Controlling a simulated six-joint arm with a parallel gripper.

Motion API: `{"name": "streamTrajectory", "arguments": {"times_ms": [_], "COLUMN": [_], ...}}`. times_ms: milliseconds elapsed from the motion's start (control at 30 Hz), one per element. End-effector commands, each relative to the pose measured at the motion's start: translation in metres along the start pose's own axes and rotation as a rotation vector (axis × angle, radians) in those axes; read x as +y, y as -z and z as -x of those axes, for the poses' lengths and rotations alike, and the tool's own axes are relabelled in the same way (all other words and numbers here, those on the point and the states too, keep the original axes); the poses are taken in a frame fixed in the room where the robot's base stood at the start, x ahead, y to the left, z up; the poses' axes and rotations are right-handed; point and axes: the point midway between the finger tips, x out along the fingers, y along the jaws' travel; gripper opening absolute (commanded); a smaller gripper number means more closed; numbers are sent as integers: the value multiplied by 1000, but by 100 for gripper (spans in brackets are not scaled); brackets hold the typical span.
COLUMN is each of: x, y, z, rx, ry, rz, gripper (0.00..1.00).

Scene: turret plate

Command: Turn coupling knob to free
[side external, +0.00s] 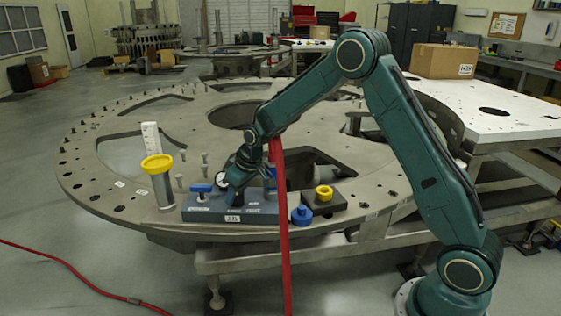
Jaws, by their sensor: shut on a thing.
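A blue-grey block (212,213) with small labels lies on the near edge of the round turret plate (110,170). A blue T-shaped handle (201,188) stands at its left end, with a small round white gauge (221,178) beside it. My gripper (236,190) points down at the middle of the block and is shut on a blue knob there, which I take to be the coupling knob. The fingers mostly hide this knob, so its turn position cannot be told. The labels are too small to read.
A red hose (281,240) hangs just right of my gripper, across the block's right end. A yellow-topped cylinder (158,180) stands left of the block. A loose blue knob (302,215) and a black block with a yellow ring (324,193) are at right. Several pegs stand behind.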

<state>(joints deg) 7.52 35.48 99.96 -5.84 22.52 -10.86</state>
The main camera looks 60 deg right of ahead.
Motion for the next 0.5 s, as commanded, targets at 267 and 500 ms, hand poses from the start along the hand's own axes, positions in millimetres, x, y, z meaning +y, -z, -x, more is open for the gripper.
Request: {"name": "streamTrajectory", "arguments": {"times_ms": [267,500], "x": [-1,0], "y": [0,0], "z": [0,0], "rx": [1,1], "ry": [-80,-120], "rz": [-193,-290], "gripper": [15,15]}}
